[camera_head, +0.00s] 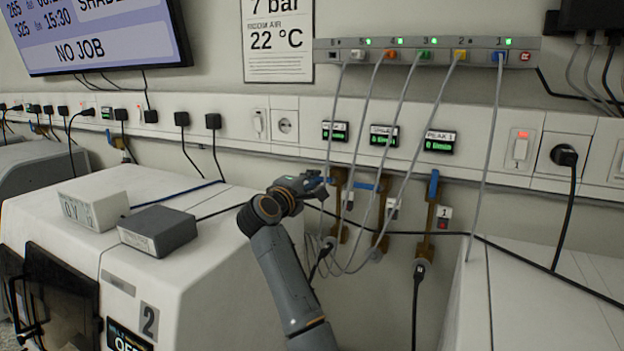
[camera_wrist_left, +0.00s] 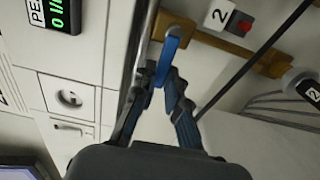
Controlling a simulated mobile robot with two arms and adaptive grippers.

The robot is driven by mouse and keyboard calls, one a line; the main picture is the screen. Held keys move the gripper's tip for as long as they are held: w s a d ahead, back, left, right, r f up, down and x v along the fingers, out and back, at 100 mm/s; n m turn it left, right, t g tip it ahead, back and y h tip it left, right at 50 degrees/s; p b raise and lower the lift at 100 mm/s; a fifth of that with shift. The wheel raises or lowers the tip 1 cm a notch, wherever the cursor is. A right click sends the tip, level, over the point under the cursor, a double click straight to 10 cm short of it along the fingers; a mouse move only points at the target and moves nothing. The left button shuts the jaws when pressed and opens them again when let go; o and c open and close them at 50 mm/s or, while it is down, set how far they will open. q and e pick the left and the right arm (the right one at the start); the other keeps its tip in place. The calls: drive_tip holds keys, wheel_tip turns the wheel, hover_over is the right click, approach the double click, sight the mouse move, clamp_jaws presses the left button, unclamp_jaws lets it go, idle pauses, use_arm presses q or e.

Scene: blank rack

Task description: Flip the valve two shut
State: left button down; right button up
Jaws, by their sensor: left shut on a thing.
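Valve two has a brass body (camera_head: 339,200) on the wall, the leftmost of three valves in the head view. In the head view the gripper hides much of the handle. My right gripper is not in view.
The middle valve (camera_head: 381,212) has a crosswise blue handle; valve one (camera_head: 433,215) has an upright one. Grey cables (camera_head: 372,150) hang before the valves. White machines stand left (camera_head: 195,285) and right (camera_head: 545,300). A grey box (camera_head: 157,232) sits on the left machine.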

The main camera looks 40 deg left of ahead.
use_arm(q)
drive_tip(key=shift+f, duration=0.15)
drive_tip(key=c, duration=1.4)
unclamp_jaws()
drive_tip(key=shift+o, duration=0.2)
drive_tip(key=v, duration=1.2)
drive_tip(key=shift+s, duration=0.1)
